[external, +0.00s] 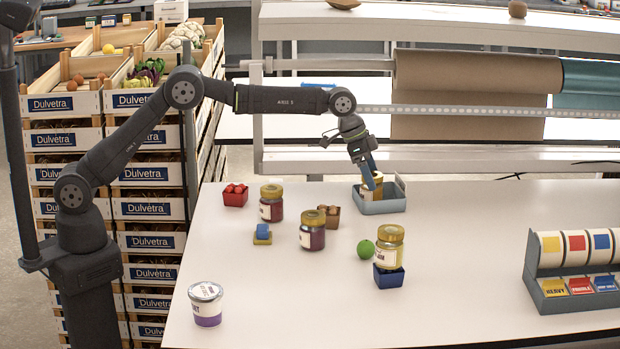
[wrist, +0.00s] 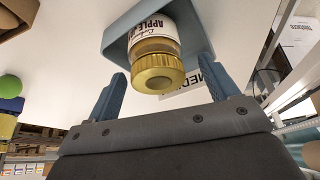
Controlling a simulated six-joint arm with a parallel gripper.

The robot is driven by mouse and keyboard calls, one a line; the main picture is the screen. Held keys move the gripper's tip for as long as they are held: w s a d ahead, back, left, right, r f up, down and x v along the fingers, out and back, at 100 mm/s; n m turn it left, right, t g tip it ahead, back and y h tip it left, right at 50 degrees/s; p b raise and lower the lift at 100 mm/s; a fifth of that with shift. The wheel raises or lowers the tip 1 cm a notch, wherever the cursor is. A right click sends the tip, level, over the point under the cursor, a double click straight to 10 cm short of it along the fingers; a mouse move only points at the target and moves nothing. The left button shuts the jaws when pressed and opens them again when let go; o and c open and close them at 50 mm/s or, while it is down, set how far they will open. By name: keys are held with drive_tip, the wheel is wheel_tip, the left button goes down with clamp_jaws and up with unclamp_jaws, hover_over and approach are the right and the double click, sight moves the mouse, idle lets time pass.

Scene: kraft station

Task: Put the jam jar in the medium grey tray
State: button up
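A gold-lidded jar (external: 376,187) stands in the blue-grey tray (external: 385,207). In the wrist view its label (wrist: 155,27) reads "APPLE", the rest unclear, and its lid (wrist: 158,74) faces my camera. The tray (wrist: 120,36) shows around it. My gripper (external: 369,179) is at this jar, with its two blue fingers (wrist: 160,84) spread on either side of the lid and visible gaps between. Two gold-lidded jars with dark red contents, one (external: 271,204) farther back and one (external: 312,231) nearer, stand on the table. A pale jar (external: 389,248) stands on a small blue box (external: 388,277).
Left of the tray are a red box (external: 235,195), a brown box (external: 330,217) and a blue-and-yellow block (external: 263,235). A green ball (external: 365,249) lies near the pale jar. A white-and-purple tub (external: 206,304) is front left; a label rack (external: 575,270) is right.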

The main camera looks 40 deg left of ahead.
drive_tip(key=shift+r, duration=0.1)
drive_tip(key=shift+r, duration=0.25)
drive_tip(key=v, duration=1.2)
drive_tip(key=shift+d, duration=0.1)
drive_tip(key=x, duration=1.2)
drive_tip(key=shift+f, duration=0.1)
drive_tip(key=shift+r, duration=1.3)
